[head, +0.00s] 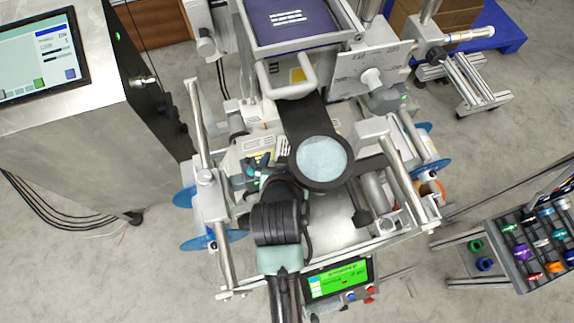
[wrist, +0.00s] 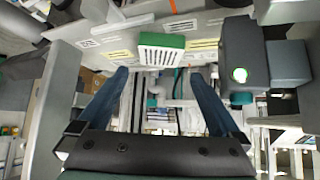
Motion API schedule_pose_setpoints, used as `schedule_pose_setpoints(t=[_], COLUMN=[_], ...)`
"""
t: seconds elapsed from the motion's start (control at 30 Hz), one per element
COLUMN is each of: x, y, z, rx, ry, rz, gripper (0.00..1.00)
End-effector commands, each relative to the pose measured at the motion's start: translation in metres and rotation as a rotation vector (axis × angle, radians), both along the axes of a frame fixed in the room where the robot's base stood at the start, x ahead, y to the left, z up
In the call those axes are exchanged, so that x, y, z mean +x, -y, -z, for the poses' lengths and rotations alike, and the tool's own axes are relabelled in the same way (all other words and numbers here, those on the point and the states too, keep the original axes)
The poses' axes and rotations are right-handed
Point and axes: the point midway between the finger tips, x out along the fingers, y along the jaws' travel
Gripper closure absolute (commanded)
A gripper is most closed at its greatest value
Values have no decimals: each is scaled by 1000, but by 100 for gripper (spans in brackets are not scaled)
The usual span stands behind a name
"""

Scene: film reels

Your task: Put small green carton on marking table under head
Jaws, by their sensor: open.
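A small green-and-white box (wrist: 162,48), which looks like the small green carton, shows in the wrist view against a pale machine surface. It has green edges and a white slotted face. My gripper (wrist: 160,76) is open, its two dark blue fingers apart, with the box just beyond the fingertips and roughly between them. Nothing is held. In the head view my gripper (head: 257,168) is over the left part of the central machine, and my arm hides much of what lies beneath. I cannot clearly tell the marking table or its head apart from the machine's other parts.
A round magnifier (head: 322,158) on a black arm overhangs the machine beside my wrist. A green screen (head: 338,278) is at the front. A rack of coloured spools (head: 540,240) stands right.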

Motion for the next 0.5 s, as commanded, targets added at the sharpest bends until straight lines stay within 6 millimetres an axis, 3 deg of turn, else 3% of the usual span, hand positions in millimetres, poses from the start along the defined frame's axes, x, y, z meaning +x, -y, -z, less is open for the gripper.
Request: schedule_pose_setpoints(t=[0.2, 0.5], x=[-26, -38], y=[-2, -3], z=[-25, -38], rx=[-1, 0], ry=[0, 0], rz=[0, 1], gripper=[0, 0])
